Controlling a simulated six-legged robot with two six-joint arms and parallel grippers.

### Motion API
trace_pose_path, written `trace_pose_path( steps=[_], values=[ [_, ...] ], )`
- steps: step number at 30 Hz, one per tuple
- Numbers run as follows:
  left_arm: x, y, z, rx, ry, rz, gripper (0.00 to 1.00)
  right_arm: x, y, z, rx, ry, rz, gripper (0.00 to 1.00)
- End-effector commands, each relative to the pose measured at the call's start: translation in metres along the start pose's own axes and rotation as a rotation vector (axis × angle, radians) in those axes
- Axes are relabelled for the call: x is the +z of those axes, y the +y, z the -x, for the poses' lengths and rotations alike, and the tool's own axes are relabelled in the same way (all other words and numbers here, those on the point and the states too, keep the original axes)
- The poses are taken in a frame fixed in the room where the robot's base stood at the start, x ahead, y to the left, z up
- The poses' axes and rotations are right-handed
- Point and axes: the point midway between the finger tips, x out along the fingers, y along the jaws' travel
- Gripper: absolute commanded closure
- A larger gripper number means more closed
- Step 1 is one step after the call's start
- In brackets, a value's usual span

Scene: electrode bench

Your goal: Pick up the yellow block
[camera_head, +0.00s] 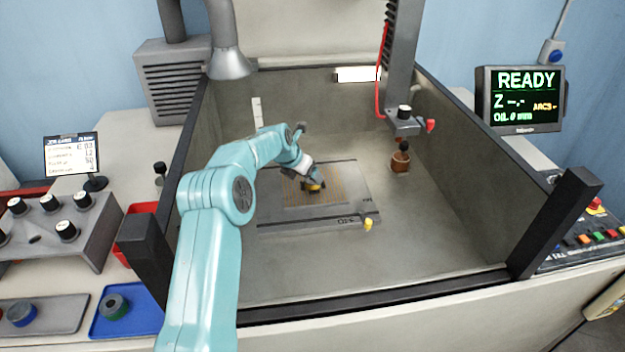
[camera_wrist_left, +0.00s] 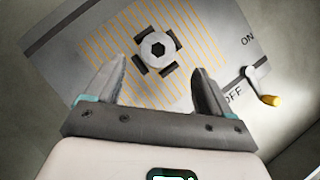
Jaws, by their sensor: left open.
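My left gripper (camera_head: 313,181) reaches down over the plate in the middle of the tank; in the left wrist view (camera_wrist_left: 159,72) its two fingers are spread apart with nothing between them. Just beyond the fingertips is a pale round piece with a dark hexagonal hole (camera_wrist_left: 157,48), ringed by dark clamps on an orange-striped area. I cannot make out a separate yellow block. The clear yellow thing is the knob (camera_head: 368,224) on a lever at the plate's front right edge, which also shows in the wrist view (camera_wrist_left: 271,100) beside ON and OFF lettering. My right gripper is not in view.
Grey walls and a dark front rail (camera_head: 370,306) enclose the tank. A dark vertical column (camera_head: 400,60) with a tool head hangs at the back right, above a brown cylinder (camera_head: 400,162). A blue tray (camera_head: 140,322) lies outside on the left.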

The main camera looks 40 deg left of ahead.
Motion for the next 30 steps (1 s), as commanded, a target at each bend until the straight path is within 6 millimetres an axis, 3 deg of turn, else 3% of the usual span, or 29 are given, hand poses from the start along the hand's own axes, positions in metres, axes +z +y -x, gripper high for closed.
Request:
trace_pose_path(
  steps=[5,15,24,25,26,30],
  values=[
    [0.002,0.001,-0.012,0.0,0.0,0.0,0.17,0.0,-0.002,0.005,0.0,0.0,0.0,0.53],
    [0.004,0.005,-0.055,0.0,0.001,0.0,0.17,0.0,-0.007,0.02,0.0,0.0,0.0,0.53],
    [0.003,0.005,-0.059,0.001,0.0,0.0,0.17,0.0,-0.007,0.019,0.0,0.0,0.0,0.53],
    [0.003,0.005,-0.059,0.001,0.0,0.0,0.21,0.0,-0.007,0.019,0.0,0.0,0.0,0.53],
    [0.003,0.005,-0.059,0.001,0.0,0.0,0.3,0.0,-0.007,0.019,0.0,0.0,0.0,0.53],
    [0.003,0.005,-0.059,0.001,0.0,0.0,0.76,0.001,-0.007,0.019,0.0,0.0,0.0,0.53]
  ],
)
